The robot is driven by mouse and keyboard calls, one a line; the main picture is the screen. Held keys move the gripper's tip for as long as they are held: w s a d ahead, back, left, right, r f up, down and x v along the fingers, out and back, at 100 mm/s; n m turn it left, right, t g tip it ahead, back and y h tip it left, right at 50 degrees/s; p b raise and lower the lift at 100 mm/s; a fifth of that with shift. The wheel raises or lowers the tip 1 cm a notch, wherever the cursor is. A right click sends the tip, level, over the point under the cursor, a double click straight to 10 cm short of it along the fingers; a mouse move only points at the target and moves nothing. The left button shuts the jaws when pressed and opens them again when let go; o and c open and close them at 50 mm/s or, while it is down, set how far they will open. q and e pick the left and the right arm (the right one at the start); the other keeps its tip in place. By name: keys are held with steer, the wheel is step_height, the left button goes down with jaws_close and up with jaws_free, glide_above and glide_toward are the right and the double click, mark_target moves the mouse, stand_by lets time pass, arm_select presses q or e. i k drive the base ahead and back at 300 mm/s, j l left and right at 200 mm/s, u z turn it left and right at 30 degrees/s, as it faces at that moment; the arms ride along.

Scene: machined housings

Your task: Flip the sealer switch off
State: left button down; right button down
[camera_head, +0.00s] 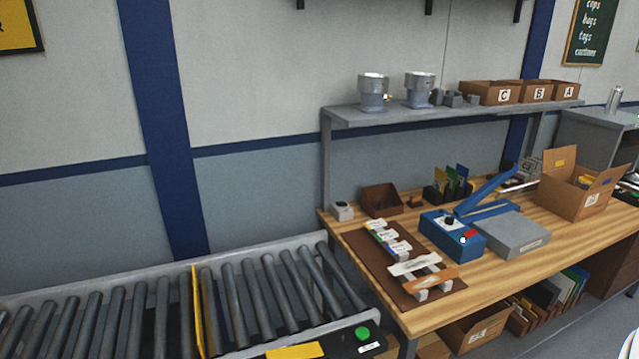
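The blue sealer (452,236) stands on the wooden bench, with its blue arm (487,191) raised up and to the right. On its box are a dark knob on a white plate (450,222), a red part (470,233) that looks like the switch, and a small cyan-white spot (463,240) beside it. The red part is too small to tell whether it is on or off. A grey platform (512,237) sits to the right of the sealer. Neither of my grippers shows in the head view.
The wooden bench (560,242) also bears a brown mat (380,262) with labelled pieces and an open cardboard box (578,190). A shelf (350,115) with metal housings and lettered bins runs above. A roller conveyor (130,310) with a green button (362,334) lies at left.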

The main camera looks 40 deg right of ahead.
mark_target(471, 233)
steer(key=z, duration=2.1)
steer(key=i+l, duration=0.55)
steer(key=i, duration=0.15)
steer(key=i+l, duration=1.1)
steer(key=i, duration=0.25)
